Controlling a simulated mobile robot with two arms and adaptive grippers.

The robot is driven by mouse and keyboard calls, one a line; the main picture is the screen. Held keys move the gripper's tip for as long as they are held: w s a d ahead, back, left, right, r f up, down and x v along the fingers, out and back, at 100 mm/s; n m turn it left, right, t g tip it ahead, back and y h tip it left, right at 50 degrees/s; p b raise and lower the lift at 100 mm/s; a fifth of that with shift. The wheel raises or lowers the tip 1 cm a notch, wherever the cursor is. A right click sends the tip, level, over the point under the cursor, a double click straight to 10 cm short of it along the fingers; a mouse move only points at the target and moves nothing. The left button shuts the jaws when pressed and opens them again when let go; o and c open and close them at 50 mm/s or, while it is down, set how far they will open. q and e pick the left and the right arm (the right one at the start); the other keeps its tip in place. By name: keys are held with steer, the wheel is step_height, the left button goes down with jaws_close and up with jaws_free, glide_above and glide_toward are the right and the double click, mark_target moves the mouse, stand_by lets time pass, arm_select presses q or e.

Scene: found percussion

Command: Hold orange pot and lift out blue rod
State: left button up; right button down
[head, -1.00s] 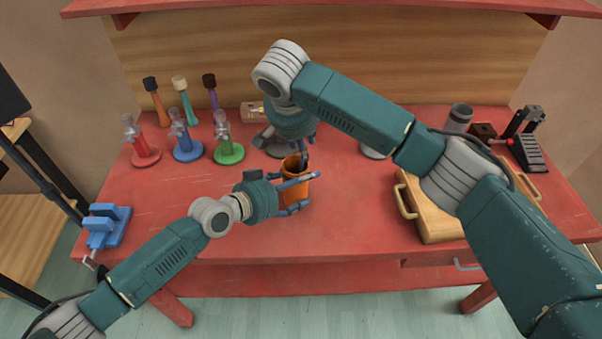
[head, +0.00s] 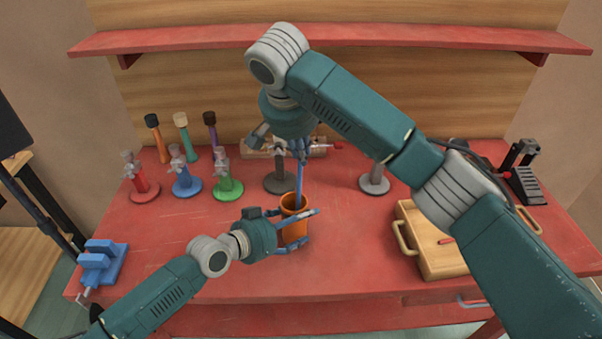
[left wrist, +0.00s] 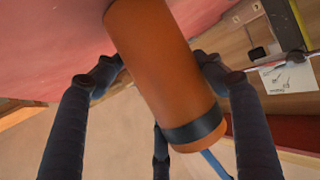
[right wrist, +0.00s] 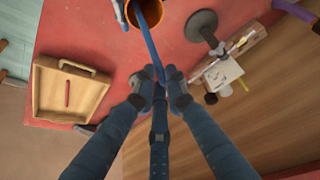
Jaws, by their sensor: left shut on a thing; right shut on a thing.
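The orange pot (head: 290,232) stands upright on the red table, and my left gripper (head: 296,232) is shut around its side. In the left wrist view the pot (left wrist: 160,70) with its dark band sits between the fingers. My right gripper (head: 301,146) is above the pot, shut on the upper part of the blue rod (head: 312,190). The rod slants down and its lower end is inside the pot's mouth. In the right wrist view the rod (right wrist: 150,42) runs from the fingertips into the pot (right wrist: 131,12); its lower tip is hidden.
Grey stands (head: 374,182) are at the back. A wooden tray (head: 432,250) lies at the right, and a blue vice (head: 103,262) is at the left edge. The front middle table is clear.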

step_height(320, 180, up, 9)
stand_by(0.3)
arm_select(q)
steer(key=o, duration=1.4)
steer(key=shift+a, duration=0.15)
